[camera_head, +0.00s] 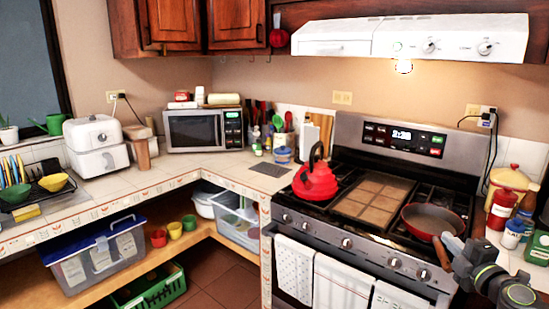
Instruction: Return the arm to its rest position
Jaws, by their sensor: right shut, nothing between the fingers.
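My right gripper (447,247) shows at the lower right of the head view, in front of the stove's right front edge. Its fingers are shut and I see nothing held between them. It is just below and beside the dark frying pan (432,218), which sits on the right burner of the stove (350,254). Whether the fingers touch the pan or its handle I cannot tell. My left gripper is not in view.
A red kettle (316,181) stands on the left burner. Towels (340,284) hang on the oven front. Bottles and jars (513,233) crowd the counter right of the stove, close to my right arm.

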